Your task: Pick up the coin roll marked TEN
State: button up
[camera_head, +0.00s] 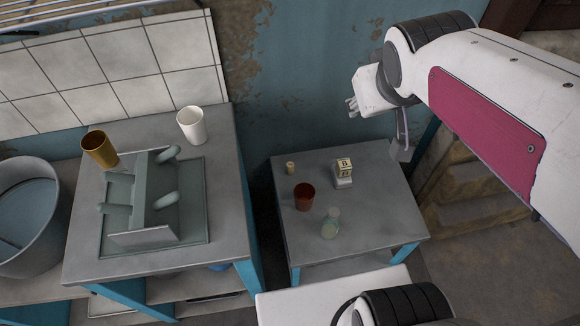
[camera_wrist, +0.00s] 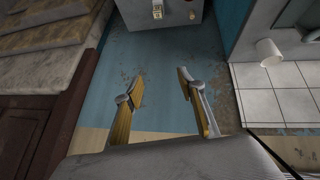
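A small tan cylinder (camera_head: 290,168), which looks like the coin roll, stands near the back left of the small grey table (camera_head: 385,215) in the head view. Its marking is too small to read. A small round thing at the top of the wrist view (camera_wrist: 192,16) appears to be the same cylinder. My gripper (camera_wrist: 160,82) is open and empty in the wrist view, with its two fingers well apart. It hangs above and to the right of the table's back edge in the head view, clear of everything on the table.
A lettered block on a white base (camera_head: 344,173), a dark red cup (camera_head: 304,197) and a pale greenish glass flask (camera_head: 330,224) share the small table. A taller table (camera_head: 228,190) to the left bears a white cup (camera_head: 192,125), a gold cup (camera_head: 99,149) and a grey-green rack (camera_head: 150,205).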

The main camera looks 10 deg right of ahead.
jog(key=w+d+f+n+t, duration=0.1)
jog(key=w+d+f, duration=0.25)
jog(key=w, duration=0.45)
jog(key=w+d+f+n, duration=0.1)
jog(key=w+d+f, duration=0.1)
jog(key=w+f, duration=0.35)
jog(key=w+d+f+n+t, duration=0.1)
jog(key=w+d+f+n, duration=0.15)
jog(key=w, duration=0.65)
jog(key=w+d+f+y, duration=0.2)
jog(key=w+f, duration=0.3)
jog(key=f, duration=0.3)
jog(key=a+f+n+y, duration=0.3)
jog(key=f+y, duration=0.1)
jog(key=f, duration=1.5)
jog(key=s+a+f+y, duration=0.2)
jog(key=s+f, duration=0.1)
jog(key=f, duration=0.1)
jog(key=s+a+f+y, duration=0.1)
jog(key=s+a+f, duration=0.2)
jog(key=f, duration=0.2)
jog(key=s+a+f+n+y, duration=0.1)
jog(key=s+a+f+y, duration=0.1)
jog(key=f, duration=0.3)
jog(key=shift+s+a+t+y, duration=0.3)
jog(key=shift+s+t, duration=0.1)
jog(key=shift+s, duration=0.1)
